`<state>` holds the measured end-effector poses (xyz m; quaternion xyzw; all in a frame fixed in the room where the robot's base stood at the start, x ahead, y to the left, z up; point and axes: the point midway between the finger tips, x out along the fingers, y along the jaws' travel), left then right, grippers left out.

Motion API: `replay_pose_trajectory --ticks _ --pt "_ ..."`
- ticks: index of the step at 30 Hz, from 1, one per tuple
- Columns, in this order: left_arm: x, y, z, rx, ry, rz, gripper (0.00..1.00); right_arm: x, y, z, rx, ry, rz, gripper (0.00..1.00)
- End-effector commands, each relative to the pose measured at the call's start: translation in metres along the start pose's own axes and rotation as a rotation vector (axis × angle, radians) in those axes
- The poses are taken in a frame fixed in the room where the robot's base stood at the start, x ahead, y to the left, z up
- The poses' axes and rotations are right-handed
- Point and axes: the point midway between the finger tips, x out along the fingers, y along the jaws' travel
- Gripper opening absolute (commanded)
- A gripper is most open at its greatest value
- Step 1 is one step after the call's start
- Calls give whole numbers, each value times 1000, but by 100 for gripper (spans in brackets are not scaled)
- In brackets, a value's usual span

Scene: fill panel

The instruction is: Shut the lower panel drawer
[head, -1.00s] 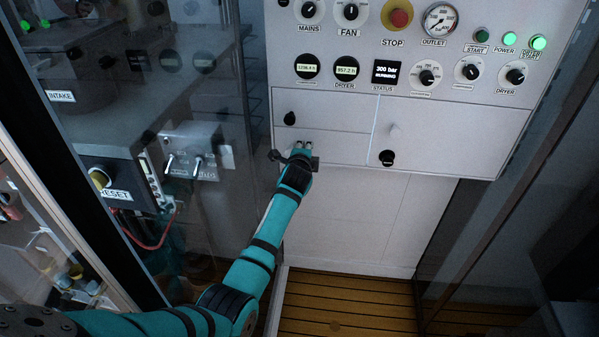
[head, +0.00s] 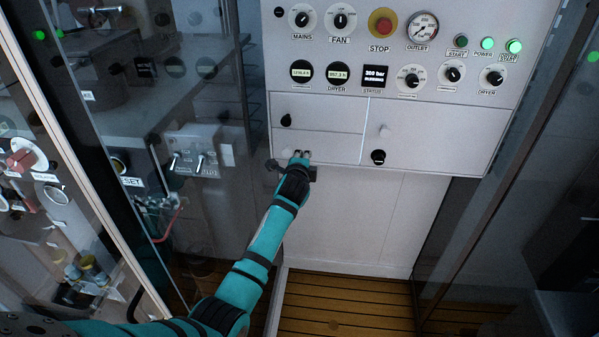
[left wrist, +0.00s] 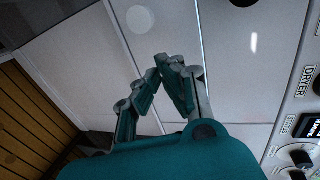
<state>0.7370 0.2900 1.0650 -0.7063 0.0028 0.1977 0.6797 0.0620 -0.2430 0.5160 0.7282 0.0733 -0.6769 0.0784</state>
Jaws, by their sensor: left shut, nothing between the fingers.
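The lower panel drawer (head: 335,150) is the lower left front of the white panel, under a drawer with a black knob (head: 286,120). Its front looks nearly flush with the panel; any small gap cannot be told. A pale round knob (left wrist: 139,18) shows on this front in the left wrist view. My left gripper (head: 300,155) is in front of this drawer, right of its pale knob. In the left wrist view the gripper's fingertips (left wrist: 170,62) are together and empty, close to the front; contact is unclear. My right gripper is not in view.
Above the drawers are dials, lit buttons and a red stop button (head: 382,22). A right compartment has a black knob (head: 378,157). A glass side with a switch box (head: 195,150) stands left. Slatted floor (head: 345,300) lies below.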

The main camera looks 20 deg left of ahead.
Motion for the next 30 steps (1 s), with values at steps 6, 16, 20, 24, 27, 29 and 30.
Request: replay_pose_trajectory --ticks 6,16,20,24,27,29,30 --pt "-30 3 1 1 -1 1 0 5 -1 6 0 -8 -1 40" --pt "-77 2 1 2 0 1 0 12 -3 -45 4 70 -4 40" --pt "-84 2 1 2 -1 3 0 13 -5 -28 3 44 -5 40" --pt "-86 3 1 -4 -1 7 0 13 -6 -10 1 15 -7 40" --pt "-95 22 4 -54 -2 48 0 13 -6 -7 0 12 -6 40" --pt "-108 43 8 -120 -7 98 0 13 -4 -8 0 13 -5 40" --pt "-120 62 11 -181 -12 144 0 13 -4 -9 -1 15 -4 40"
